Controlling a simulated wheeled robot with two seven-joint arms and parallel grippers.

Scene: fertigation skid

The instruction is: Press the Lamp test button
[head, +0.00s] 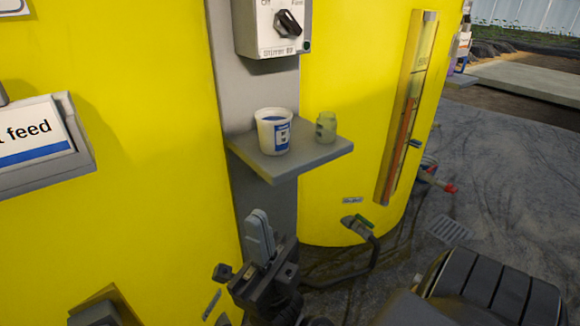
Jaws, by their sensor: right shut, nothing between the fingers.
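No button marked Lamp test can be made out in the head view. A grey switch box (258,38) at the top middle has a black rotary knob (288,23) and partly readable lettering. My right gripper (258,218) is at the lower middle, pointing up, with its grey fingers together and empty. It is below the small shelf and in front of the grey post, apart from the switch box. My left gripper is out of view.
A grey shelf (300,162) juts from the post, holding a white cup (273,131) and a small greenish jar (326,127). Yellow tanks (140,150) stand on both sides. A sight gauge (408,110) and a hose valve (358,224) are at right. Open floor (500,170) lies farther right.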

